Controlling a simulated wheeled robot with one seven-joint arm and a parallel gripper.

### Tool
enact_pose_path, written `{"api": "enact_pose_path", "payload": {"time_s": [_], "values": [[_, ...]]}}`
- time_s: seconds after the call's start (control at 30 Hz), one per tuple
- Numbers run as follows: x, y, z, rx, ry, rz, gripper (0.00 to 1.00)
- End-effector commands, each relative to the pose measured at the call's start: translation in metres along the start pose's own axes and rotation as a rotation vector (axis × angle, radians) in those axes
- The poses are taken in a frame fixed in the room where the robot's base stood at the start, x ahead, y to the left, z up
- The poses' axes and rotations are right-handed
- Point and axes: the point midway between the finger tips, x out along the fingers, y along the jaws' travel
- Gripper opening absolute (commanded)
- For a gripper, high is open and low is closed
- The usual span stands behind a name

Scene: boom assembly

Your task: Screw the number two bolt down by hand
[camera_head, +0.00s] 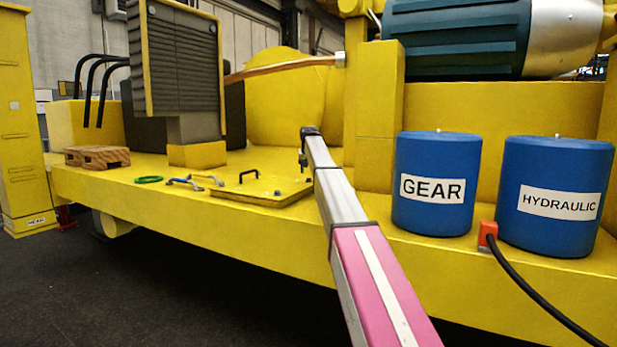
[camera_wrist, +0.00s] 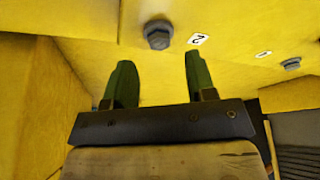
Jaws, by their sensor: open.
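In the wrist view, the number two bolt (camera_wrist: 158,36) is a grey hex-head bolt on a yellow surface, beside a white label (camera_wrist: 198,40) marked 2. My gripper (camera_wrist: 157,75) has two green fingers spread apart, with nothing between them. The bolt head lies beyond the fingertips in the picture, between their lines and apart from them. In the head view, my gripper (camera_head: 304,160) is small and dark at the far end of my arm, near a yellow plate on the deck. The bolt cannot be made out in the head view.
A second bolt (camera_wrist: 290,64) with a label (camera_wrist: 263,54) sits to the right in the wrist view. Blue GEAR (camera_head: 437,212) and HYDRAULIC (camera_head: 552,228) drums stand at right. A wooden block (camera_head: 97,157) lies far left.

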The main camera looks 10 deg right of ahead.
Motion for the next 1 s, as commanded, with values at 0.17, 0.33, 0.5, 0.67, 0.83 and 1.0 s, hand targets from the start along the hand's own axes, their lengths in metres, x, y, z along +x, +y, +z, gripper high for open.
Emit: {"api": "enact_pose_path", "payload": {"time_s": [0.17,0.33,0.5,0.67,0.83,1.0], "values": [[0.025,0.000,0.000,0.000,-0.001,0.000,0.51],[0.035,0.000,0.000,0.000,0.000,0.000,0.51],[0.037,0.000,0.000,0.000,0.000,0.000,0.51],[0.036,0.000,0.000,0.000,0.000,0.000,0.45],[0.036,0.000,0.000,0.000,0.000,0.000,0.02],[0.037,0.000,0.000,0.002,0.000,0.001,0.02]]}}
